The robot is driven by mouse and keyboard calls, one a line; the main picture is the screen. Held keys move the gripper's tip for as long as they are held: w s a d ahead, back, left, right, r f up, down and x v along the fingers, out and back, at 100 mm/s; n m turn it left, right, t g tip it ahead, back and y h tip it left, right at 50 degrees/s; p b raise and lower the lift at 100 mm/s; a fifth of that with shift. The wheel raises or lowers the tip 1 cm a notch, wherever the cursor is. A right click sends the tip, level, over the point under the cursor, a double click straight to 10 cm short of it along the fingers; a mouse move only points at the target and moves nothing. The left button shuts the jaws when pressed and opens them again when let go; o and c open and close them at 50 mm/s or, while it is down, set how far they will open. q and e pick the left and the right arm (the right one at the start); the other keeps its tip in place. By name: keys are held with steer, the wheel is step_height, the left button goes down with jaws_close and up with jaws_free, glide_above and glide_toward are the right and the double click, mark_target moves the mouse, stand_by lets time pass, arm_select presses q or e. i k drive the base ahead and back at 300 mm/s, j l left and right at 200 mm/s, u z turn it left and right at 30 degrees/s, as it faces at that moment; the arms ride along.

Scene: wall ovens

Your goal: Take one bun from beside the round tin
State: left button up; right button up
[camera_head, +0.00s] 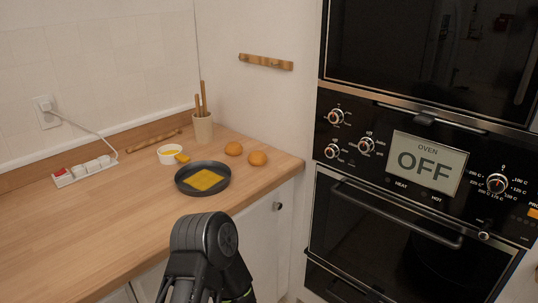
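Two round orange-brown buns lie on the wooden counter, close together but apart. One bun (233,148) is farther back, and the other bun (258,158) is nearer the counter's right end. The dark round tin (203,192) sits to their left and nearer the front edge, with a flat yellow square (203,180) in it. Neither bun is hidden. A dark part of one of my arms shows at the bottom middle, in front of the cabinet. No gripper fingertips show, and nothing is seen touching the buns.
A white bowl (167,157) with yellow contents and a cup of wooden utensils (203,130) stand behind the tin. A power strip (84,172) lies at left. The wall oven (408,250), its display reading OFF, is at right.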

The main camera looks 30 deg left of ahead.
mark_target(257, 157)
steer(key=i+j, duration=0.15)
steer(key=i, duration=0.8)
